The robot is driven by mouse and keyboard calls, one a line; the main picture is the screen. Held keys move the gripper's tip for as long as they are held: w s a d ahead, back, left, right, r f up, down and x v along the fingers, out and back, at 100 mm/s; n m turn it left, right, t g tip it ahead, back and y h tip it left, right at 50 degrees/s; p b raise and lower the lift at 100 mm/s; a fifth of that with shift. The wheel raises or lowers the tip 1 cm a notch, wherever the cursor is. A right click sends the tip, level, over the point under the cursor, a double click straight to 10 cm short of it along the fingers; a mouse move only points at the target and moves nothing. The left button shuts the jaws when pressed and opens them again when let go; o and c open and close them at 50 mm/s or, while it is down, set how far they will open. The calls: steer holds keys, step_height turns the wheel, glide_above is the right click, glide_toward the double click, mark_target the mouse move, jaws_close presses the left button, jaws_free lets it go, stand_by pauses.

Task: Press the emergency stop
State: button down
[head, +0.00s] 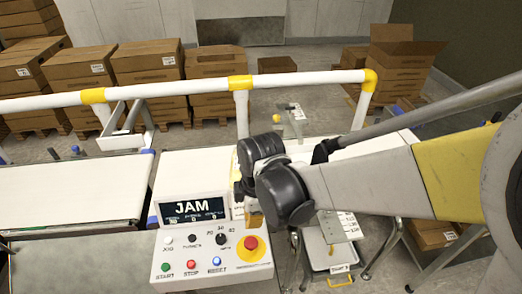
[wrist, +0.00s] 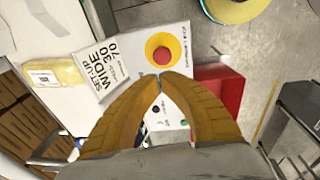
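The emergency stop is a red mushroom button on a yellow disc (head: 251,243), at the right of the white control panel (head: 222,272). In the wrist view the button (wrist: 163,50) lies just beyond my fingertips, in plain sight. My gripper (head: 254,222) hangs just above and behind the button in the head view, apart from it as far as I can tell. In the wrist view its two orange-brown fingers (wrist: 160,78) meet at the tips, shut with nothing between them. The display (head: 193,208) reads JAM.
The panel also carries a green START (head: 165,267), red STOP (head: 191,265) and blue RESET button (head: 217,262), plus a black knob (head: 221,239). A set-up card (wrist: 103,68) stands beside the panel in the wrist view. A white guard rail (head: 190,87) runs behind the belt (head: 70,190).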

mark_target(249, 240)
steer(key=f+b, duration=0.1)
steer(key=f, duration=0.2)
steer(key=f+b, duration=0.1)
steer(key=f, duration=0.3)
steer(key=a+f+b, duration=0.1)
steer(key=f, duration=0.2)
steer(key=shift+w+f, duration=0.25)
steer(key=shift+w, duration=0.15)
step_height(249, 240, down, 2)
steer(key=shift+f+b, duration=0.15)
steer(key=shift+b, duration=1.1)
step_height(249, 240, up, 14)
steer(key=d+p, duration=0.1)
steer(key=p, duration=0.5)
steer(key=shift+s+d, duration=0.15)
steer(key=shift+s, duration=0.3)
steer(key=s+d+r+m+t+b, duration=0.1)
steer(key=d+m+t+b, duration=0.1)
steer(key=d+m, duration=0.5)
steer(key=s+d+r+m+t+b, duration=0.2)
steer(key=d+m+b, duration=0.1)
steer(key=d+m, duration=0.4)
steer(key=s+d+r+m+t+h+b, duration=0.1)
steer(key=d+m, duration=0.5)
steer(key=d, duration=0.6)
steer(key=shift+s+d+r+m+t+b, duration=0.15)
steer(key=shift+s+m+t+b, duration=0.25)
steer(key=shift+s+t+b, duration=0.3)
